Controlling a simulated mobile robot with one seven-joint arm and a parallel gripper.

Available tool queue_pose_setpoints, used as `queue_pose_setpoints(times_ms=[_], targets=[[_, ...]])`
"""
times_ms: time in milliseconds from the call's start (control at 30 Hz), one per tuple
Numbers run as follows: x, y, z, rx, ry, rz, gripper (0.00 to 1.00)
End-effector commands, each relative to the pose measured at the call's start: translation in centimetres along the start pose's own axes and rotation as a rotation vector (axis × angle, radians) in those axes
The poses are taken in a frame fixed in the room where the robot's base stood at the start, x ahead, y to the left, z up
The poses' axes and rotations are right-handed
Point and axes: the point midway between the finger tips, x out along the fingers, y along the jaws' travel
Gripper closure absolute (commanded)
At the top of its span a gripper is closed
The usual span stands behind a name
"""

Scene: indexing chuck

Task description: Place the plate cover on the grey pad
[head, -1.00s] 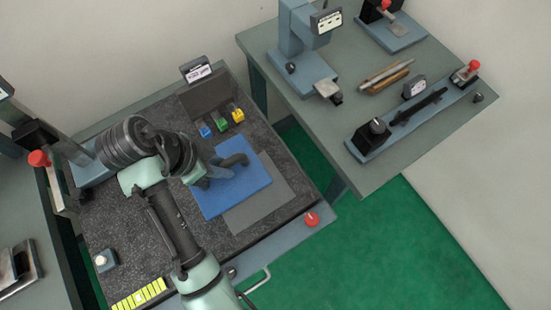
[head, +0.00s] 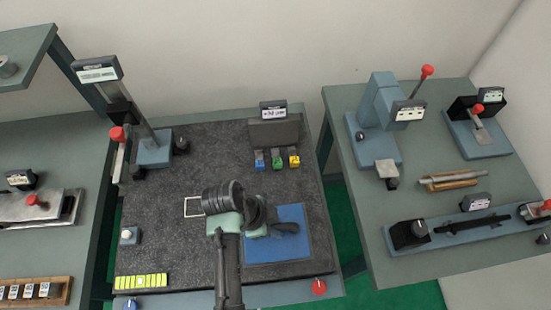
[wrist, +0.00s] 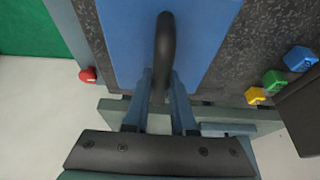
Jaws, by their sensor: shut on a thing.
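The plate cover is a flat blue plate (head: 262,250) with a dark curved handle (head: 285,228). It lies at the right front of the dark speckled worktop, and I cannot tell if it touches what is beneath. My gripper (head: 268,231) is over the cover and shut on its handle. In the wrist view my fingers (wrist: 160,98) close on the handle (wrist: 165,45) above the blue plate (wrist: 215,30). The grey pad does not show now; the cover may hide it.
Blue, green and yellow blocks (head: 277,161) sit behind the cover by a dark upright plate (head: 275,133). A red knob (head: 319,286) is on the front edge. A white square outline (head: 193,208) is left of my wrist. A second bench stands right, across a gap.

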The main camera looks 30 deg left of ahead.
Motion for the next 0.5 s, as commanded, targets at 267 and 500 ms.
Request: queue_pose_setpoints(times_ms=[267, 500], targets=[[0.72, -0.06, 0.30, 0.002, 0.000, -0.002, 1.00], [1.02, -0.02, 0.42, 0.001, 0.000, -0.001, 0.69]])
